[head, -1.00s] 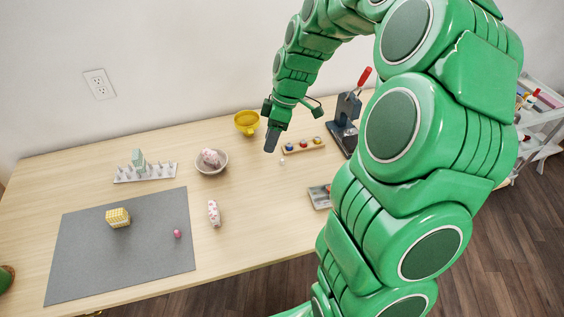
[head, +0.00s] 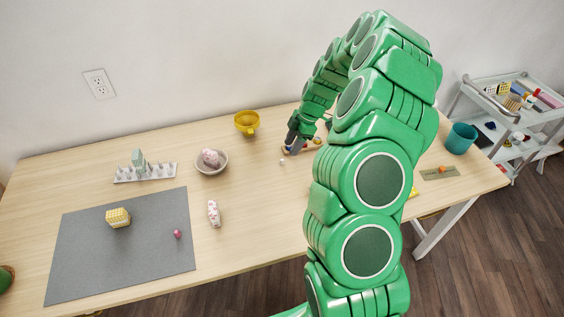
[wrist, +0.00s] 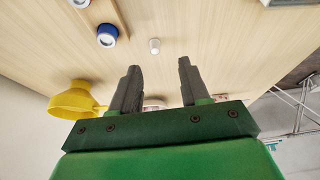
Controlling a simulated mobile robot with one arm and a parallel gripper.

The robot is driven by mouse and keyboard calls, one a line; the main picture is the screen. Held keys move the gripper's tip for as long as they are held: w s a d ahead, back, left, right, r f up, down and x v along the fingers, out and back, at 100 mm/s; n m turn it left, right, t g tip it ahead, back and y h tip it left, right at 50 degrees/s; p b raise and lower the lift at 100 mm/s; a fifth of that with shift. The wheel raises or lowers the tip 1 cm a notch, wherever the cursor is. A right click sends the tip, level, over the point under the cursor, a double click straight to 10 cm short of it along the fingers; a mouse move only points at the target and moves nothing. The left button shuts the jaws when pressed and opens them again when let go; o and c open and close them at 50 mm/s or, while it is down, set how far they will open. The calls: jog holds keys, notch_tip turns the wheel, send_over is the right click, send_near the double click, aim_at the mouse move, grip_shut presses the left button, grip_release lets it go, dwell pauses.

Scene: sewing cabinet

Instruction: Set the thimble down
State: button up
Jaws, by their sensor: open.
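A small pale cylinder (head: 281,162), which looks like the thimble, stands on the bare table right of the bowl in the head view. It also shows in the wrist view (wrist: 154,46), beyond the fingertips and roughly in line with the gap between them. It is apart from both fingers. My gripper (wrist: 157,70) is open, with nothing between its fingers. In the head view my gripper (head: 291,149) is just above and right of the thimble, over the wooden spool holder, and its fingertips are hard to make out.
A wooden holder with coloured spools (head: 317,141) is partly hidden by my gripper. A yellow funnel-like cup (head: 246,122) stands behind. A bowl (head: 211,169) holds a pink-and-white thing. A grey mat (head: 90,260) lies left. A teal cup (head: 461,138) stands far right. Bare table lies front of the thimble.

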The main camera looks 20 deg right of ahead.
aim_at(282, 162)
jog(key=shift+w+x, duration=0.2)
jog(key=shift+x, duration=1.65)
jog(key=shift+w+x, duration=0.2)
jog(key=shift+x, duration=1.65)
jog(key=shift+a+r, duration=0.1)
grip_shut()
